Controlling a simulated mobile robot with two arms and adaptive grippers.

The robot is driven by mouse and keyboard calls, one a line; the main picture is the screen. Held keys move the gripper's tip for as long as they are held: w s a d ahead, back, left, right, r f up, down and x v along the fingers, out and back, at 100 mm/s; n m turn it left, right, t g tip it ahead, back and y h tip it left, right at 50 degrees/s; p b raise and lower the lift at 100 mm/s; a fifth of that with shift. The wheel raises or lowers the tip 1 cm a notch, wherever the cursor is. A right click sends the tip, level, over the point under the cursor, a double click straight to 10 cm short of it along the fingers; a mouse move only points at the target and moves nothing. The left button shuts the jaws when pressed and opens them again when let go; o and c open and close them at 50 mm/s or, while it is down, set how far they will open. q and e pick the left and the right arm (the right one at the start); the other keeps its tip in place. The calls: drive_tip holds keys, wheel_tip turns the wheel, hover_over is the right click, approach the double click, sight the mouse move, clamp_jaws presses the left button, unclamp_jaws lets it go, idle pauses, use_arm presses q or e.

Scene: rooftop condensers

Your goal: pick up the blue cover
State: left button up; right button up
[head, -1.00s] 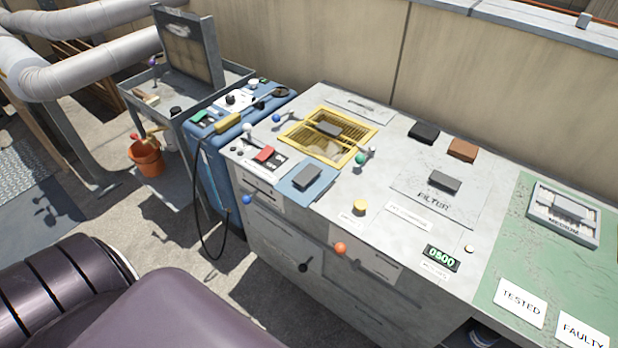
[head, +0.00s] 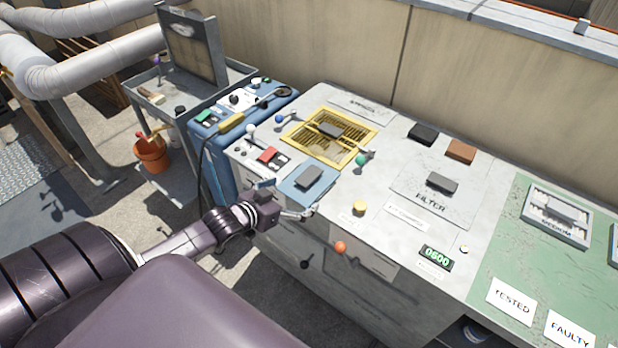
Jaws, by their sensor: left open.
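The blue cover (head: 316,194) is a flat blue plate with a dark grey block handle (head: 308,177) on top. It lies near the front left edge of the grey bench top, in front of the yellow-framed grate. My left gripper (head: 291,198) is open at the cover's front left side, with its fingers spread toward the plate. I cannot tell whether a finger touches it. Nothing shows between the fingers. My right gripper is out of view.
The yellow-framed grate (head: 330,135) is behind the cover. Levers with a blue knob (head: 279,118), a white knob (head: 250,131) and a green knob (head: 361,160) stand nearby. A yellow button (head: 360,208) is to the right. An orange knob (head: 340,248) projects from the bench front.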

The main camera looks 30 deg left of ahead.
sight(308, 176)
use_arm(q)
drive_tip(key=shift+w+a+r+t, duration=0.3)
drive_tip(key=shift+w+a+r, duration=0.45)
drive_tip(key=shift+a, duration=0.05)
drive_tip(key=shift+w, duration=0.3)
drive_tip(key=shift+d+x, duration=0.15)
drive_tip(key=shift+x, duration=1.65)
drive_tip(key=shift+d+x, duration=0.1)
drive_tip(key=shift+x, duration=1.7)
drive_tip(key=shift+r, duration=0.1)
drive_tip(key=shift+c, duration=0.3)
drive_tip(key=shift+s, duration=0.2)
clamp_jaws()
